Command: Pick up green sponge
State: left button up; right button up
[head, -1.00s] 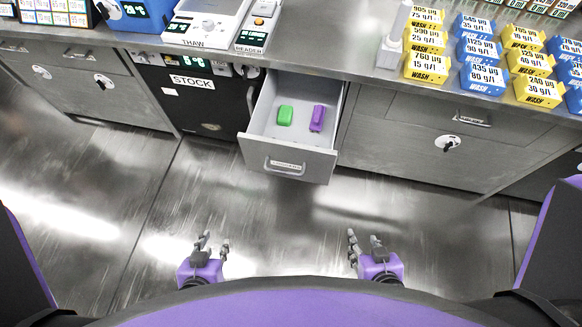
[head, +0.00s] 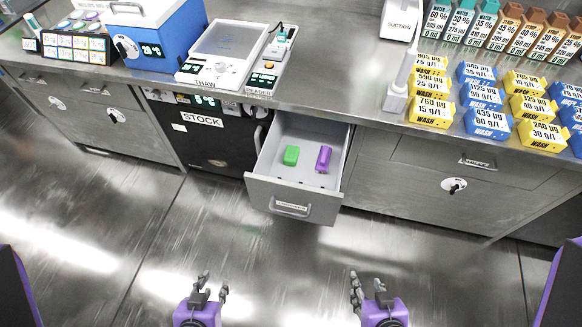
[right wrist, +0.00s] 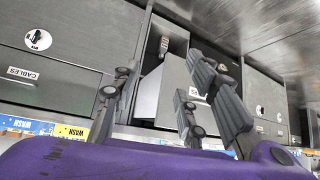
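The green sponge (head: 291,155) lies in the open drawer (head: 262,190), left of a purple block (head: 324,159). My left gripper (head: 214,284) is in front of the drawer, below and to the left of it in the head view. Its fingers are apart and empty. My right gripper (head: 367,283) is below and to the right of the drawer in the head view, also with fingers apart and nothing between them. Its spread fingers also show in the right wrist view (right wrist: 165,95). The sponge cannot be made out there.
The counter (head: 330,108) above the drawer holds a thaw plate (head: 222,52), a reader (head: 268,72), a blue box (head: 160,35) and several blue and yellow wash boxes (head: 432,112). A black stock unit (head: 205,140) stands left of the drawer. The floor in front is clear.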

aim_at(290, 158)
jog(key=z, duration=3.6)
jog(key=u, duration=3.55)
jog(key=i+z, duration=0.35)
jog(key=i, duration=0.2)
